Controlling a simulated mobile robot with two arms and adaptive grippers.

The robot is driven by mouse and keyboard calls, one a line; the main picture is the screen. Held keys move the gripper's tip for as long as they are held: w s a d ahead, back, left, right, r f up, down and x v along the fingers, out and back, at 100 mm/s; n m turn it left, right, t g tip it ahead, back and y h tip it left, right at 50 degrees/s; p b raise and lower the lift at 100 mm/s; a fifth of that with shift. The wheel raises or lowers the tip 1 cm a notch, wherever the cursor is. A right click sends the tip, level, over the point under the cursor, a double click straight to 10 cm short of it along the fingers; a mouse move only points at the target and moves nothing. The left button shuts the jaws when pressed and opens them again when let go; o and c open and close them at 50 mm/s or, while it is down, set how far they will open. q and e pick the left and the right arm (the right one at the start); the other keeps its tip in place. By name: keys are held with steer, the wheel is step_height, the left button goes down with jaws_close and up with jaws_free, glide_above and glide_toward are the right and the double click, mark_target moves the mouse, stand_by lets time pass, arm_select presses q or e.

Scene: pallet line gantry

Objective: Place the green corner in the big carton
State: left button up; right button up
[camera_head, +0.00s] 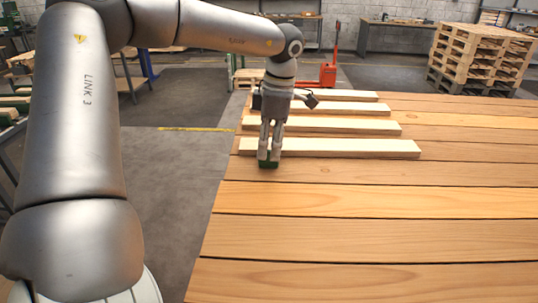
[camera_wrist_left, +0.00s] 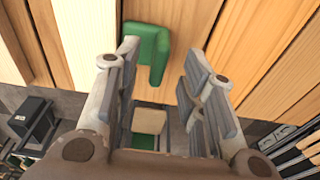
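The green corner (camera_head: 268,164) lies at the left edge of the wooden deck, just in front of the nearest pale board. In the left wrist view it is an L-shaped green piece (camera_wrist_left: 157,47). My left gripper (camera_head: 269,155) points down right at it, its fingertips partly covering it in the head view. In the wrist view the fingers (camera_wrist_left: 163,68) stand apart, with part of the corner showing between their tips. I cannot tell whether a finger touches it. The big carton and my right gripper are not in view.
Several pale boards (camera_head: 330,147) lie across the deck (camera_head: 380,201) beside and behind the gripper. The near and right deck is clear. Stacked pallets (camera_head: 480,55) stand at the back right, and a red pallet jack (camera_head: 328,74) stands behind the deck.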

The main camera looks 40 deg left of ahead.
arm_select(q)
steer(key=shift+a+f, duration=0.2)
steer(key=shift+f, duration=0.95)
jaws_close()
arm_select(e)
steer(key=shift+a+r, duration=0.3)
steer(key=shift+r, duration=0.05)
arm_select(q)
steer(key=shift+r, duration=0.15)
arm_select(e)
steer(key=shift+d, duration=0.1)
arm_select(q)
steer(key=shift+r, duration=0.5)
arm_select(e)
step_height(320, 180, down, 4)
steer(key=b, duration=0.4)
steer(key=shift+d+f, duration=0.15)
arm_select(q)
steer(key=s+d+r, duration=0.2)
steer(key=d+r, duration=1)
steer(key=d, duration=0.2)
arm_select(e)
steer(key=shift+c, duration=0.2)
